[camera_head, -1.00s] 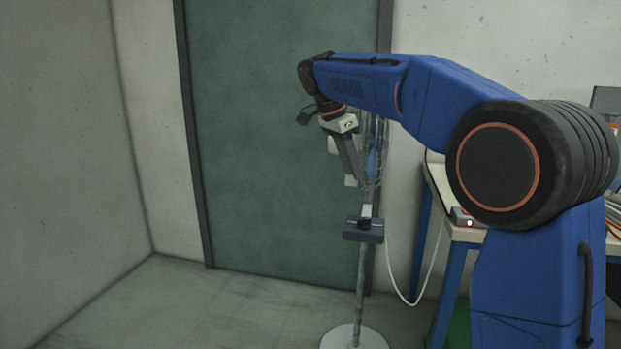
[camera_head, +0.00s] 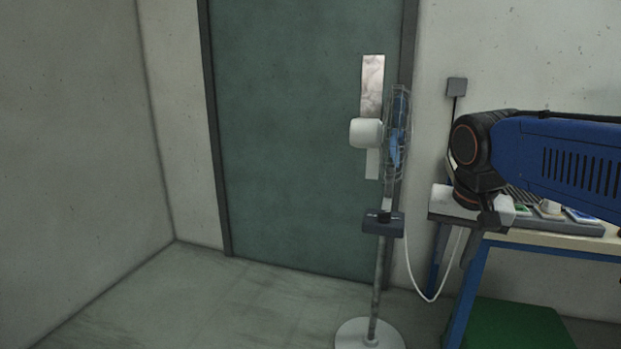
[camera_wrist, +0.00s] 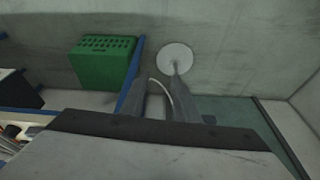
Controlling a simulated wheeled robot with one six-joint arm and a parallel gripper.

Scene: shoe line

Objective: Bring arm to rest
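My arm reaches in from the right edge of the head view, its blue link lying nearly level. My gripper (camera_head: 472,250) hangs from the dark wrist joint, pointing down by the left end of the table (camera_head: 550,240). The arm hides part of the tabletop. In the wrist view my gripper (camera_wrist: 159,80) shows two grey fingers apart, with nothing held between them. Floor and a white cable (camera_wrist: 163,90) show in the gap.
A standing fan (camera_head: 397,140) with a round white base (camera_head: 352,338) stands left of the gripper, before a green door (camera_head: 290,120). A power strip (camera_head: 580,228) lies on the table. A green crate (camera_wrist: 103,65) sits below the table. Floor at left is clear.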

